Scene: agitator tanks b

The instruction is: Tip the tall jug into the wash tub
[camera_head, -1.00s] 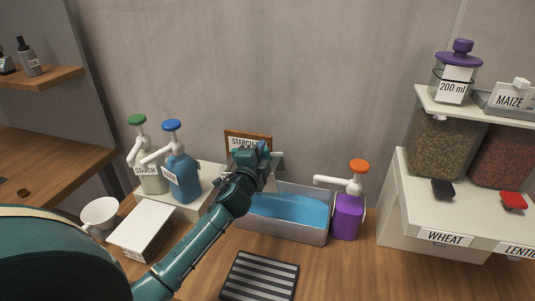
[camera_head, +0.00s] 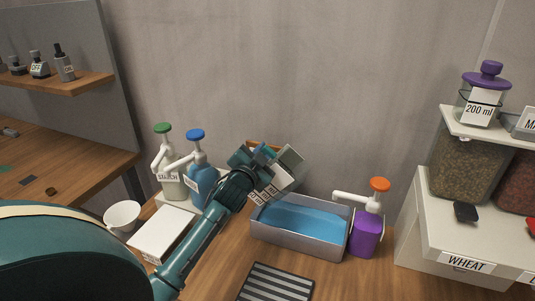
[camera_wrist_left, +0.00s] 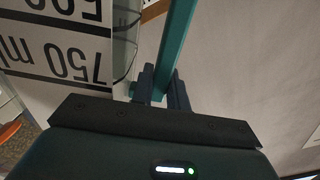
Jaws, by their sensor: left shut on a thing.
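The tall jug (camera_head: 288,165) is tilted in the air above the left back part of the wash tub. Marked bands show on it, and the wrist view shows large upside-down markings, "750 ml", on its pale side (camera_wrist_left: 60,50). My left gripper (camera_head: 262,164) is shut on the jug's teal handle (camera_wrist_left: 178,40), which runs between the fingers in the wrist view. The wash tub (camera_head: 285,238) is a grey rectangular basin with blue inside. I cannot see anything flowing from the jug. My right gripper is not in view.
A purple pump bottle (camera_head: 366,235) with an orange top stands right of the tub. Green-topped (camera_head: 168,170) and blue-topped (camera_head: 200,182) pump bottles stand left. A white box (camera_head: 165,235), a white bowl (camera_head: 122,216) and a striped mat (camera_head: 275,284) are nearer. The grain dispenser (camera_head: 465,230) is right.

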